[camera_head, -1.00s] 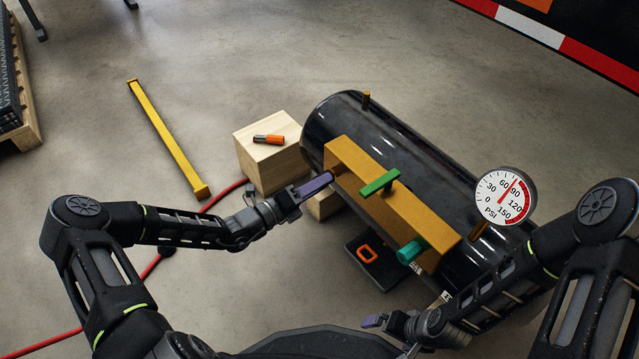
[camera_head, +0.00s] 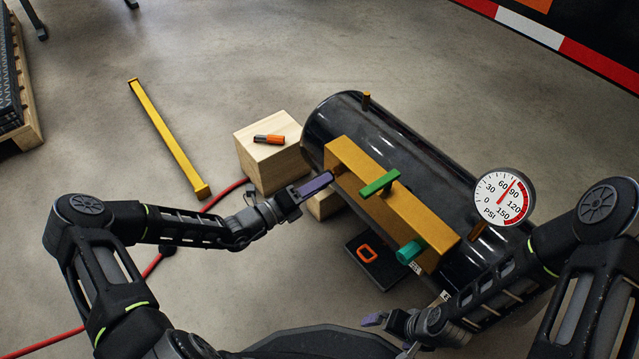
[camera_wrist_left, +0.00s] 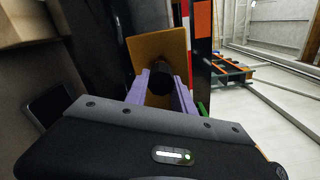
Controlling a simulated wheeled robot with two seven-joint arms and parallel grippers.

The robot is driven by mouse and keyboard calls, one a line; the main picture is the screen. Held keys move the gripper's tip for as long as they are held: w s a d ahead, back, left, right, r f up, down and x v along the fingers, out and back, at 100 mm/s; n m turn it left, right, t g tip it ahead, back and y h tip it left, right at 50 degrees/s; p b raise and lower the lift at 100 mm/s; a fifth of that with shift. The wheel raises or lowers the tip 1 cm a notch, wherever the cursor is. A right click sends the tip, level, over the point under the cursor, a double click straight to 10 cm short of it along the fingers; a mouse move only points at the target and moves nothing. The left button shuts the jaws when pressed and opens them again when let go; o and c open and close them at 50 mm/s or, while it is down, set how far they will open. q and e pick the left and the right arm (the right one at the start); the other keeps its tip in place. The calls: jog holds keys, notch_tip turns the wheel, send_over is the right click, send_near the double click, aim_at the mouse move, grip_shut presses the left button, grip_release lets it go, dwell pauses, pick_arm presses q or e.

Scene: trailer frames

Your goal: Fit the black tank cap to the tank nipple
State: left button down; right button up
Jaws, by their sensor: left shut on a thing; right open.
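The black tank (camera_head: 420,155) lies on its side with a yellow-orange bracket (camera_head: 400,210) along its near side. A short brass-coloured stub, apparently the tank nipple (camera_head: 338,169), is at the bracket's left end. My left gripper (camera_head: 322,181) has its purple fingers right at this end. In the left wrist view it is shut on a round black piece, apparently the black tank cap (camera_wrist_left: 160,82), in front of the orange plate (camera_wrist_left: 160,50). Whether the cap touches the nipple is hidden. My right gripper (camera_head: 373,319) is open and empty, low in front of the tank.
A wooden block (camera_head: 270,165) bears an orange and black piece (camera_head: 269,139). A green handle (camera_head: 380,183) and teal knob (camera_head: 410,251) stick out from the bracket. A gauge (camera_head: 503,198) stands at the right. A black tray (camera_head: 385,277) holds an orange ring (camera_head: 367,254). A red hose (camera_head: 225,194) crosses the floor.

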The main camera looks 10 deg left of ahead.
pick_arm(q)
jog(key=shift+p, duration=0.6)
dwell(0.7)
jog(key=shift+w+d, duration=0.35)
jog(key=shift+w, duration=0.05)
dwell(0.6)
jog(key=c, duration=1)
grip_release()
jog(key=shift+s+a, duration=0.1)
jog(key=shift+a, duration=0.05)
jog(key=p+v, duration=0.2)
jog(key=v, duration=0.5)
jog(key=shift+s+p, duration=0.2)
jog(key=shift+p, duration=0.15)
